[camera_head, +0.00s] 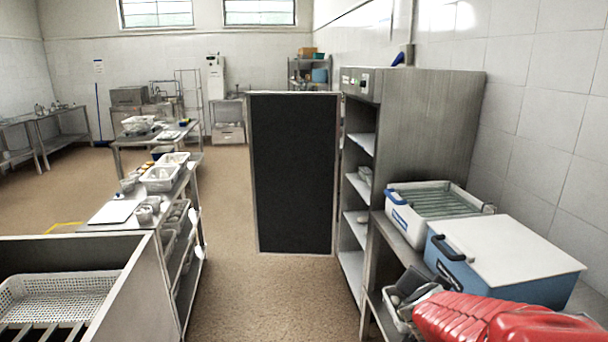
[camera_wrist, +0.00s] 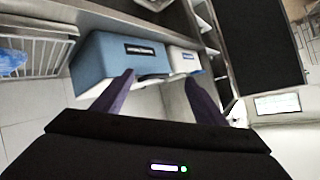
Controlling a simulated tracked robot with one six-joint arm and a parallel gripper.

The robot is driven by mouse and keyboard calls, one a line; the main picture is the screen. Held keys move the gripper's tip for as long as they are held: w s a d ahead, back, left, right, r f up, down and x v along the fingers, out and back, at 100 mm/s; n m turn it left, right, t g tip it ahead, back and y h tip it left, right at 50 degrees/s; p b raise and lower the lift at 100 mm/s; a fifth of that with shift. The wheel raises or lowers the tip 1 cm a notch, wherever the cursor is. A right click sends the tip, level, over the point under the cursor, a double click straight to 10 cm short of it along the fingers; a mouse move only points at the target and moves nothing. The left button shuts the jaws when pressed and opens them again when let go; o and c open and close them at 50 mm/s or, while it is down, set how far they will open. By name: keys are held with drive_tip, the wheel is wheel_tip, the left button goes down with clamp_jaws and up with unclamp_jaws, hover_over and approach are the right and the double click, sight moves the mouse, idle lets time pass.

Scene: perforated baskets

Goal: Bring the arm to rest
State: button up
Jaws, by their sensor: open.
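My gripper (camera_wrist: 157,92) shows in the wrist view with its two dark purple fingers spread apart. It is open, and nothing sits between the fingers. Beyond the fingertips is the blue box (camera_wrist: 105,58), with a smaller white container (camera_wrist: 183,61) beside it. The wrist view is strongly tilted. In the head view my gripper does not show. The red ribbed thing (camera_head: 480,318) at the lower right of the head view is cut off by the frame edge.
A blue cooler with a white lid (camera_head: 500,250) and a white tub (camera_head: 436,206) stand on the right counter. A dark panel (camera_head: 293,172) stands ahead beside a steel shelf unit (camera_head: 420,130). A white perforated basket (camera_head: 60,297) is at lower left. The middle floor (camera_head: 265,285) is clear.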

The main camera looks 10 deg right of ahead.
drive_tip(key=s+a+r+n+y, duration=0.1)
drive_tip(key=a+n+y, duration=0.3)
drive_tip(key=a, duration=0.6)
drive_tip(key=s+a+r+n+y, duration=0.1)
drive_tip(key=a+r+n+y, duration=0.15)
drive_tip(key=a, duration=0.75)
drive_tip(key=s+a+f+n+g, duration=0.1)
drive_tip(key=s+a+n+g, duration=0.1)
drive_tip(key=s, duration=0.5)
drive_tip(key=s+a+f+n+g+y, duration=0.1)
drive_tip(key=s+a+n, duration=0.3)
drive_tip(key=s, duration=0.4)
drive_tip(key=shift+s+a+f+g, duration=0.15)
drive_tip(key=shift+s+f+g, duration=0.05)
drive_tip(key=shift+f+g, duration=0.35)
drive_tip(key=shift+o, duration=0.5)
